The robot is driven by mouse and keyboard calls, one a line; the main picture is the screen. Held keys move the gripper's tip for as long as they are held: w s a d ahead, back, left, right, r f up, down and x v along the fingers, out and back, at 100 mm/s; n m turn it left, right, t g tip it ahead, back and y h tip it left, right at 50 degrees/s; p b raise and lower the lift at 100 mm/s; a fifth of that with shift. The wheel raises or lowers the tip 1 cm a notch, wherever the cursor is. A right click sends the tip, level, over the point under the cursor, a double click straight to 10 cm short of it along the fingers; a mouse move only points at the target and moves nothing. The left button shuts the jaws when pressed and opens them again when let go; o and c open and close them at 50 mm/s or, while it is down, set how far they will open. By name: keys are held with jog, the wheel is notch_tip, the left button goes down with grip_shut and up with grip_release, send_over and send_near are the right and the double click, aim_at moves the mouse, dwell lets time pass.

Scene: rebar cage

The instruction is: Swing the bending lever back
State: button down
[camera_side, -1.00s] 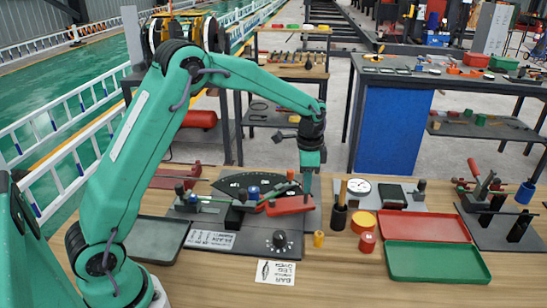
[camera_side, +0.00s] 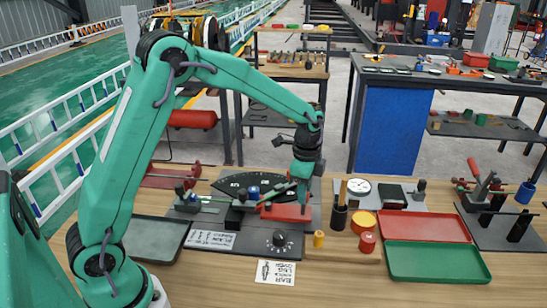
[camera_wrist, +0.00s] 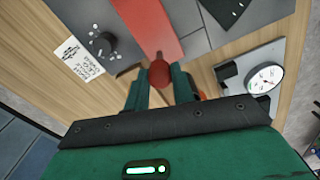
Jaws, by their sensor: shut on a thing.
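The bending bench (camera_side: 220,244) is a dark plate with a black fan-shaped dial (camera_side: 234,183). Its red bending lever (camera_side: 285,213) points right across the plate in the side view. In the wrist view, the lever's flat red arm (camera_wrist: 147,28) ends in a dark red knob (camera_wrist: 160,72). My gripper (camera_wrist: 162,84) has its green fingers on either side of that knob and is shut on it. In the side view my gripper (camera_side: 302,197) points down at the lever's right end, and its fingertips are hard to make out there.
A black control knob (camera_side: 280,239) and a printed card (camera_side: 275,272) are in front. A tool cup (camera_side: 339,218), round gauge (camera_side: 359,187), yellow and red pots (camera_side: 363,222) stand to the right. Red (camera_side: 422,226) and green trays (camera_side: 437,261) lie further right.

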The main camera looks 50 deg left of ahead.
jog(key=c, duration=1.2)
grip_release()
jog(key=shift+s+d, duration=0.1)
jog(key=shift+r, duration=0.15)
jog(key=shift+r, duration=3.8)
jog(key=shift+s+r, duration=0.1)
jog(key=shift+s+r, duration=0.4)
jog(key=shift+r, duration=0.1)
jog(key=s+a+r+n+t, duration=0.1)
jog(key=s+r+n, duration=0.25)
jog(key=s, duration=0.25)
jog(key=s+r+n+t, duration=0.2)
jog(key=s+r+n, duration=0.15)
jog(key=s, duration=0.25)
jog(key=s+n+t, duration=0.1)
jog(key=s, duration=0.3)
jog(key=s+n, duration=0.2)
jog(key=s, duration=0.2)
jog(key=s+a+f+n+t, duration=0.1)
jog(key=s+n, duration=0.1)
jog(key=s, duration=0.2)
jog(key=shift+f+t, duration=0.1)
jog(key=shift+t, duration=0.2)
